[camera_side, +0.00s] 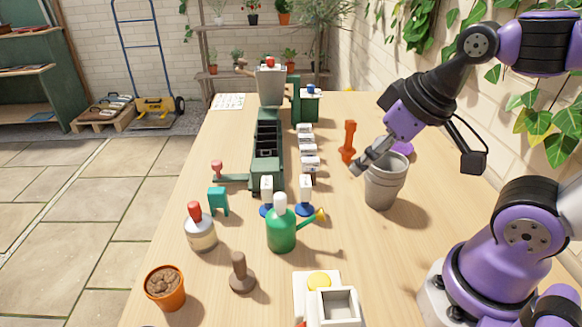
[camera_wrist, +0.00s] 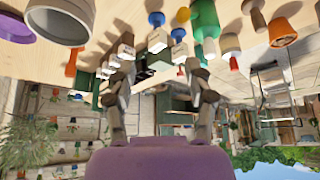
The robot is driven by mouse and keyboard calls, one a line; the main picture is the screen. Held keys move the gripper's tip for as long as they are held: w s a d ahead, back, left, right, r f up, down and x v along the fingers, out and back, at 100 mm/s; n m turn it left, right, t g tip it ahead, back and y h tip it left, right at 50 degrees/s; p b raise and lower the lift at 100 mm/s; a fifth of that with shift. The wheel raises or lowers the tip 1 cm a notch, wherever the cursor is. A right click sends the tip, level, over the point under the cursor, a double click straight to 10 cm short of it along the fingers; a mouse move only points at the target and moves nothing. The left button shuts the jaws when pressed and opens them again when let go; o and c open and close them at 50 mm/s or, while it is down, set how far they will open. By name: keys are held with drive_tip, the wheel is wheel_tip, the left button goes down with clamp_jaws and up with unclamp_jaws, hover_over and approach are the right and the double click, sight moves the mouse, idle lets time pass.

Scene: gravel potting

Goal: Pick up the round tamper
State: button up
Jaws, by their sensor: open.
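The round tamper (camera_side: 241,274) is brown, with a knobbed handle and a wide round foot. It stands upright on the near part of the table, between the terracotta pot and the green watering can. In the wrist view the tamper (camera_wrist: 254,14) shows at the top, right of centre. My gripper (camera_side: 362,164) is open and empty, above the table beside the grey bucket's rim, well away from the tamper. In the wrist view my gripper (camera_wrist: 160,75) has its two fingers apart with nothing between them.
A grey bucket (camera_side: 384,185) and an orange upright tool (camera_side: 348,141) stand close to my gripper. Bare table lies right of the can.

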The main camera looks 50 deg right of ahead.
drive_tip(key=n+g+y, duration=0.2)
drive_tip(key=n+y, duration=0.1)
drive_tip(key=n, duration=0.4)
approach(244, 257)
drive_tip(key=a+f, duration=0.1)
drive_tip(key=f, duration=0.1)
drive_tip(key=x, duration=0.4)
drive_tip(key=shift+w+a+f, duration=0.2)
drive_tip(key=shift+w+f, duration=0.05)
drive_tip(key=shift+w, duration=0.15)
drive_tip(key=x, duration=0.5)
drive_tip(key=shift+w+d+f, duration=0.15)
drive_tip(key=shift+d+f, duration=0.1)
drive_tip(key=shift+f, duration=0.1)
clamp_jaws()
